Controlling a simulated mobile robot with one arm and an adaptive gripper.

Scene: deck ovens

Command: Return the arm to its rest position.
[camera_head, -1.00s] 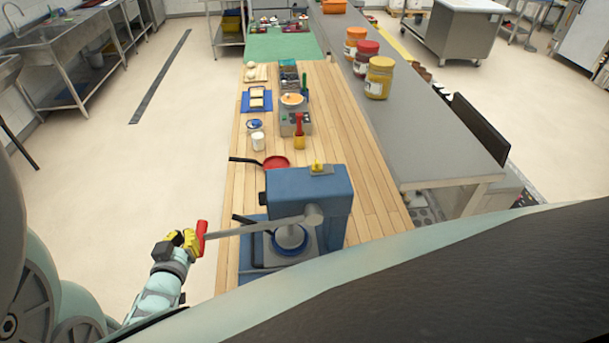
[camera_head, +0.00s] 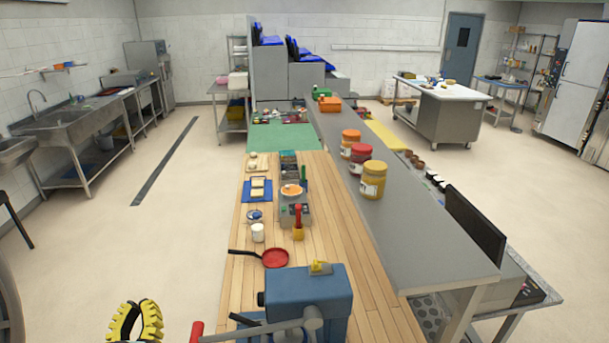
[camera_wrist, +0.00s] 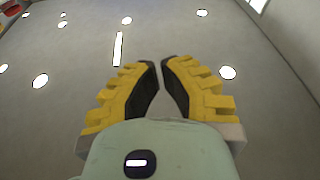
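My gripper (camera_head: 135,321), with yellow and black fingers, is at the bottom left of the head view, pointing up. Its fingers are a little apart with nothing between them. The wrist view shows the same two fingers (camera_wrist: 162,68) leaning toward each other with a narrow gap at the tips, empty. The blue press (camera_head: 305,297) stands at the near end of the wooden counter. Its grey lever (camera_head: 255,328) ends in a red grip (camera_head: 196,331), to the right of my gripper and apart from it. The rest of my arm is mostly out of frame.
The wooden counter (camera_head: 240,290) carries a red pan (camera_head: 275,258), a white cup (camera_head: 258,233) and a blue tray (camera_head: 246,193). Several jars stand on the grey shelf (camera_head: 400,240) at right. The wrist view faces the lit ceiling (camera_wrist: 75,90).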

